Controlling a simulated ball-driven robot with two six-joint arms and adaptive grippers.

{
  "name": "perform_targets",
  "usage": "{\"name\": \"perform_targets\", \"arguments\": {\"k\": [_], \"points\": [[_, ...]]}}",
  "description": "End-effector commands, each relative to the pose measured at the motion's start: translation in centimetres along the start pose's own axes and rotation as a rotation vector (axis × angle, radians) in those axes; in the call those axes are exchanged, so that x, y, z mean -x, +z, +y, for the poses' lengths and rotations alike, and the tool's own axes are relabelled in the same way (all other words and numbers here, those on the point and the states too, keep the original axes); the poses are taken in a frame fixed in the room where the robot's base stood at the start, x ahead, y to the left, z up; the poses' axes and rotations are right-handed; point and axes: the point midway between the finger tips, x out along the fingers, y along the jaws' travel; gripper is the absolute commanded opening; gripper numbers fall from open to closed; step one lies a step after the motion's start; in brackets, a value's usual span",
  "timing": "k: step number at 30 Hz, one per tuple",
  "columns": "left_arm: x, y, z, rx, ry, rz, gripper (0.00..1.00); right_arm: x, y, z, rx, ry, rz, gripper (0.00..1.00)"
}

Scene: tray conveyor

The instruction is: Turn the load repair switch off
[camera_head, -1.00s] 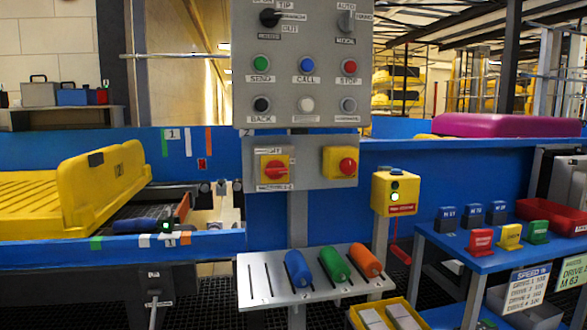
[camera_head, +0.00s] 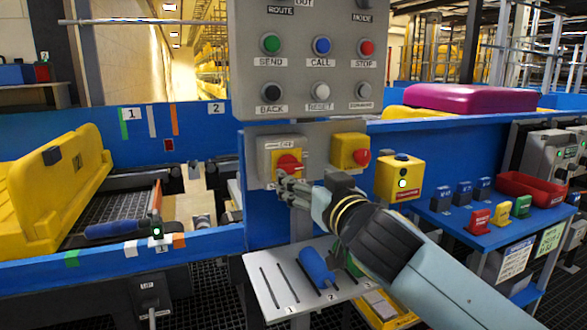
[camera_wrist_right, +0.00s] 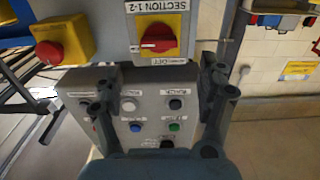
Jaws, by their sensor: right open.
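A red rotary switch (camera_head: 288,165) sits on a yellow plate in a grey box on the small panel. In the right wrist view the red switch (camera_wrist_right: 158,38) shows upside down, with labels reading "SECTION 1-2" and "OFF". I see no readable "load repair" label. My right gripper (camera_head: 290,188) is at the lower edge of the switch in the head view, partly covering the box. Its fingers (camera_wrist_right: 160,100) are apart and empty in the wrist view, with the switch beyond them. Contact cannot be told. My left gripper is not in view.
A red emergency button (camera_head: 362,157) on a yellow box is just right of the switch. The grey button panel (camera_head: 300,85) hangs above. A slotted shelf (camera_head: 270,290) with a blue handle (camera_head: 317,267) is below. A yellow signal box (camera_head: 398,178) stands at right.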

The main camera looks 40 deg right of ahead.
Motion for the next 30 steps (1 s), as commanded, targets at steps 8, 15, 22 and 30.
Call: {"name": "perform_targets", "arguments": {"k": [8,15,22,30], "points": [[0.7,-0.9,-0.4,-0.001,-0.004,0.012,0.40,-5.4,-0.1,0.0,0.000,0.000,-0.001,0.75],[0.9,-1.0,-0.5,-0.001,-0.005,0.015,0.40,-7.2,0.1,0.0,0.001,0.000,-0.003,0.75],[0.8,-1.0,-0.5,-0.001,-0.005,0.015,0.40,-7.2,0.1,0.0,0.001,-0.001,-0.003,0.75],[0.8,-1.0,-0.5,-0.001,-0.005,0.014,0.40,-7.2,0.1,0.0,0.001,-0.001,-0.003,0.42]]}}
